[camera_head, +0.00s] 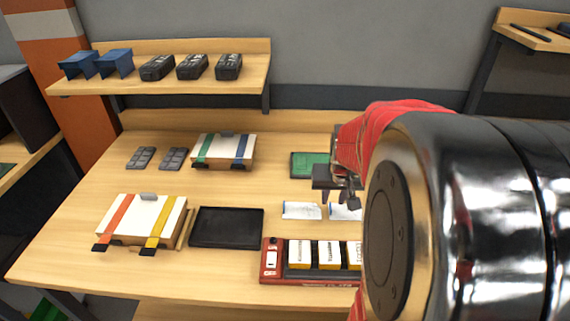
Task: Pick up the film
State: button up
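Two thin, pale, flat sheets lie side by side on the wooden table; they look like film, though I cannot be sure. The left sheet (301,210) shows almost whole; the right sheet (342,211) is partly hidden by my arm. My gripper (337,194) has dark fingers and appears above and behind these sheets, in front of a green board (308,165). Its fingers are small and partly hidden by my red arm, so I cannot tell whether they are apart. I see nothing held in it.
A red tray (269,271) with yellow-white blocks (299,254) stands at the table's front. A black tray (227,228) and two strapped boxes (142,216) (223,151) lie left. Dark pads (141,158) lie behind. A shelf (180,87) hangs above. My arm hides the right side.

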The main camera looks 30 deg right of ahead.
aim_at(330, 206)
jog(key=shift+f, duration=0.1)
jog(key=shift+x, duration=2.5)
jog(key=shift+c, duration=0.4)
grip_shut()
